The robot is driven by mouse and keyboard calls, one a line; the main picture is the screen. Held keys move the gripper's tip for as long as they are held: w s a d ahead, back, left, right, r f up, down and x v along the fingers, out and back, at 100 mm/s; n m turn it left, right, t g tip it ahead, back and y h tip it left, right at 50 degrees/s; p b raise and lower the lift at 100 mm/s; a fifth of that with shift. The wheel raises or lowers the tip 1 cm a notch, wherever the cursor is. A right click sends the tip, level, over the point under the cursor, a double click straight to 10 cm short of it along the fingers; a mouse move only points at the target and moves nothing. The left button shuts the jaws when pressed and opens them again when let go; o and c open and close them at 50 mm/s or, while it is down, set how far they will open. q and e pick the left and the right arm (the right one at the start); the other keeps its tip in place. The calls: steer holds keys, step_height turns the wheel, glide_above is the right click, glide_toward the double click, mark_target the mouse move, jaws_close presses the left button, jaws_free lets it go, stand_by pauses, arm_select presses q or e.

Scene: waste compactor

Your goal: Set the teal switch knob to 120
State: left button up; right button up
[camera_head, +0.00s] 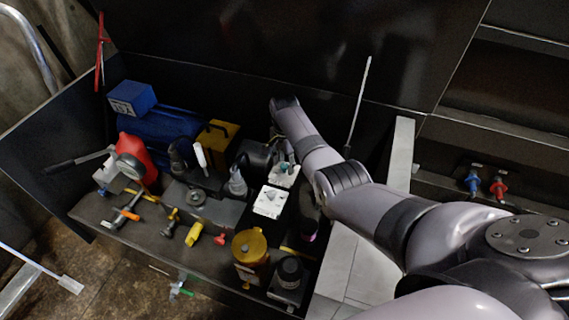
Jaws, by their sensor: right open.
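The teal switch knob (284,168) appears small on a white plate (291,181) near the middle of the panel. Its pointer and any scale numbers are too small to read. My right arm comes in from the right, and its wrist bends down behind the plate. My right gripper (280,154) is open at the knob, dark and small in the picture. Its fingers partly hide the knob, and I cannot tell whether they touch it. My left gripper is not in view.
A second white plate (270,202) with a grey knob sits just in front. A yellow cylinder (250,247) and a black knob (290,272) stand nearer. A red part (136,155), a blue box (132,97) and several valves crowd the left. A thin upright rod (359,100) rises behind my arm.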

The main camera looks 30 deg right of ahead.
jaws_close()
stand_by(0.6)
